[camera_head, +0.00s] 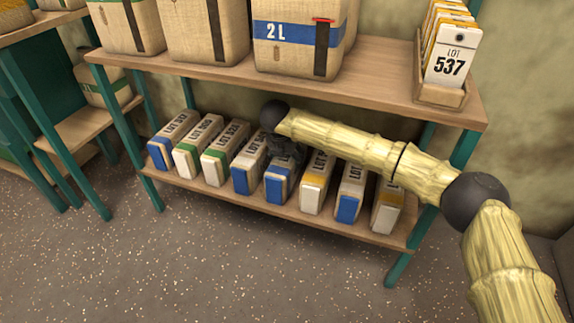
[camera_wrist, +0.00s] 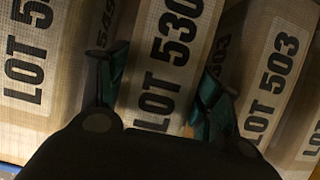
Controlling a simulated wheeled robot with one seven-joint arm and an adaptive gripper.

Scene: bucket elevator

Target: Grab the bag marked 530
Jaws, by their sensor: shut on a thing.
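The bag marked LOT 530 (camera_wrist: 170,55) stands in the middle of the wrist view, a tan block with black print. My gripper (camera_wrist: 163,85) has a dark green finger on each side of it and is shut on it. In the head view my gripper (camera_head: 286,152) reaches down to the row on the lower shelf. The bag under it (camera_head: 279,188) has a blue lower front, and its label is hidden there by my gripper. It appears to stand still in the row.
The LOT 503 bag (camera_wrist: 270,85) stands close on the right, another bag (camera_wrist: 30,60) on the left. Several similar bags line the lower shelf (camera_head: 232,206). The upper shelf (camera_head: 370,88) overhangs them, with large sacks and a LOT 537 tag box (camera_head: 440,93). Floor in front is clear.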

